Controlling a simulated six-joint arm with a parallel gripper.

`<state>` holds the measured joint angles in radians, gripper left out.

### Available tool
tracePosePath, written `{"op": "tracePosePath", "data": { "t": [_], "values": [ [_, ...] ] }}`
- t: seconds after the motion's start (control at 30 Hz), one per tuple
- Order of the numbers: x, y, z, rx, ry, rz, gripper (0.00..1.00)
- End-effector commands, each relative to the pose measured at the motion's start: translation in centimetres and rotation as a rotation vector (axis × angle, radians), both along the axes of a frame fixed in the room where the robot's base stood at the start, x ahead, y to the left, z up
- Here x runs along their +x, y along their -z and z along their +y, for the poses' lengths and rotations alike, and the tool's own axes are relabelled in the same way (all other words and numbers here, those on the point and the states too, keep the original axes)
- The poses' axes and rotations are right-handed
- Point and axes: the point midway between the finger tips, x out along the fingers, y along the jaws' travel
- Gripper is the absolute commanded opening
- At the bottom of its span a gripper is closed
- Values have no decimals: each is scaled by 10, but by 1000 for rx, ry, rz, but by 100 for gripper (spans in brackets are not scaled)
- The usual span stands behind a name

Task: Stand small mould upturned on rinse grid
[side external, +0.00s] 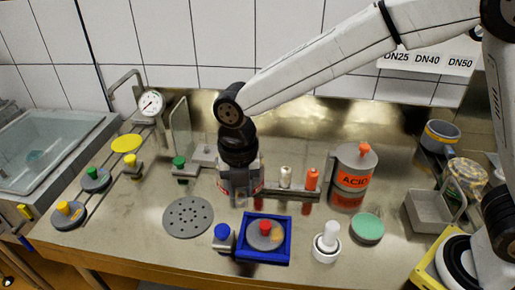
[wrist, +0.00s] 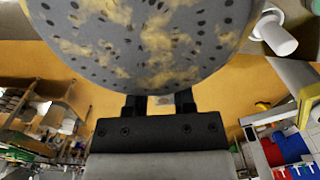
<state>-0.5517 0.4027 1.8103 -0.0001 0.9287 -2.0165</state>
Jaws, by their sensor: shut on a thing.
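My gripper (wrist: 160,103) is shut on the small mould (wrist: 150,40), a grey, round, perforated piece with yellowish patches that fills the top of the wrist view. In the side external view my gripper (side external: 240,193) points down above the middle of the worktop, and the mould in it is hard to make out behind the jaws. The rinse grid appears to be the flat grey round plate with holes (side external: 188,217), bare on the worktop, to the left of and nearer the camera than my gripper. Whether the mould is upturned I cannot tell.
A blue tray (side external: 288,240) with a red-knobbed disc and a blue-knobbed piece (side external: 222,238) stand close in front. A white-handled piece (side external: 327,242), green disc (side external: 367,228) and ACID container (side external: 352,178) are to the right. A sink (side external: 45,150) is at left.

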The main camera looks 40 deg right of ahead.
Motion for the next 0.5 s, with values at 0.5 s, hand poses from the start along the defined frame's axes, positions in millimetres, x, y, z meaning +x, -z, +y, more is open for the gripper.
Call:
{"op": "tracePosePath", "data": {
  "t": [0.5],
  "values": [
    [-33,-2,26,0,-183,-1,0]
  ]
}}
